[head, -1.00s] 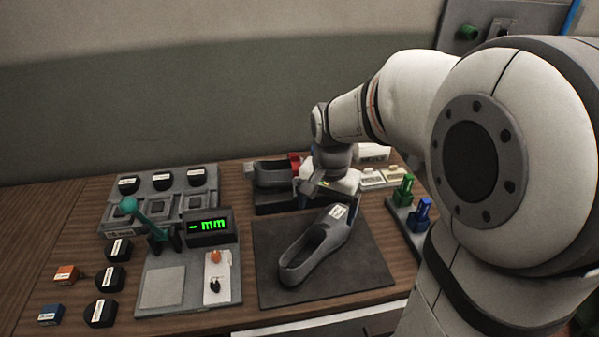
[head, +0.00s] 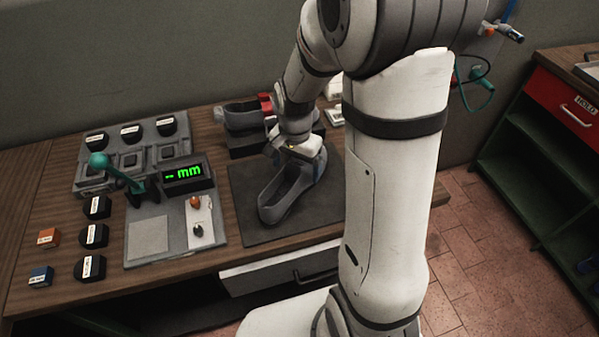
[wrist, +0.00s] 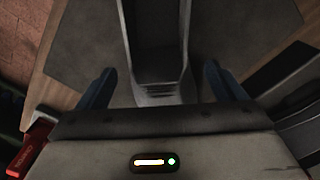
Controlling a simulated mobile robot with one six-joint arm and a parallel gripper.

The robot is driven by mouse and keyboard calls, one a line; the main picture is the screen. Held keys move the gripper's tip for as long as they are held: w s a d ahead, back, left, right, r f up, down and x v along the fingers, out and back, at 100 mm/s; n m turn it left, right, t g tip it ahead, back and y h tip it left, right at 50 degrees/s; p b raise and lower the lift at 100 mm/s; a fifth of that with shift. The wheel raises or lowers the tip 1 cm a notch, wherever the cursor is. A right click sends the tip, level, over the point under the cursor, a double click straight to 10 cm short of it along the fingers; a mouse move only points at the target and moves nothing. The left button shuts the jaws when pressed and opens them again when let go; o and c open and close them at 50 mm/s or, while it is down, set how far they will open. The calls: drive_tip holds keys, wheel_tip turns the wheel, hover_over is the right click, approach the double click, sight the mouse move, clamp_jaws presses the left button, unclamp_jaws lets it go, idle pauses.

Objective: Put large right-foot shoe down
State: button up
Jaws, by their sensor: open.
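A grey shoe (head: 281,194) lies sole down on the dark mat (head: 245,228) at the bench front, its open top facing up. My gripper (head: 308,160) is at the shoe's far end, which it partly hides in the head view. In the wrist view my gripper (wrist: 160,88) is open, with one blue finger on each side of the shoe (wrist: 155,45) and a gap to it on both sides. Its end under the gripper body is hidden. I cannot read a foot side or size on the shoe.
A gauge display (head: 185,173) reading "-- mm" and a teal lever (head: 100,161) stand left. Several labelled black blocks lie further left. A shelf unit (head: 560,130) stands right.

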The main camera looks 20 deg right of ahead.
drive_tip(key=shift+r, duration=0.15)
clamp_jaws()
idle(0.9)
